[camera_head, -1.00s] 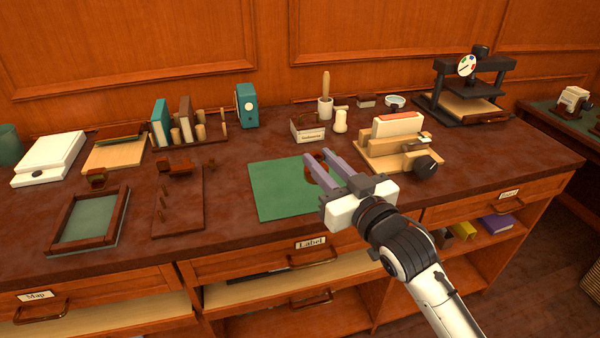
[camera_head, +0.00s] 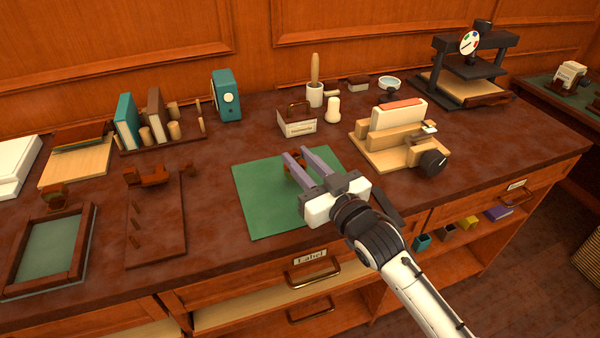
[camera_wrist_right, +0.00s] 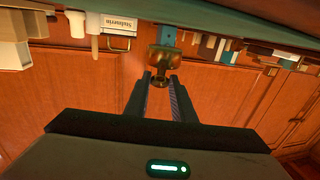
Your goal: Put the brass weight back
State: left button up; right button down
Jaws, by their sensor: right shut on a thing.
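My right gripper (camera_head: 305,160) is shut on the brass weight (camera_head: 292,172), which shows as a brown-gold piece between the fingertips in the head view. In the right wrist view the brass weight (camera_wrist_right: 165,62) has a wide body and a narrower end at the fingertips. In the head view the gripper and weight appear over the green mat (camera_head: 262,205); I cannot tell how high above it. The fingers hide part of the weight. My left gripper is not in view.
A labelled box (camera_head: 297,125), a white bottle-shaped piece (camera_head: 333,109) and a wooden fixture with a black knob (camera_head: 380,155) stand behind and right of the mat. A pegged board (camera_head: 155,225) and a framed tray (camera_head: 45,250) lie left. Bare tabletop (camera_head: 215,165) borders the mat.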

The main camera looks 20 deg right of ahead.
jog(key=shift+f, duration=1.55)
jog(key=c, duration=1.5)
grip_release()
jog(key=shift+f, duration=0.15)
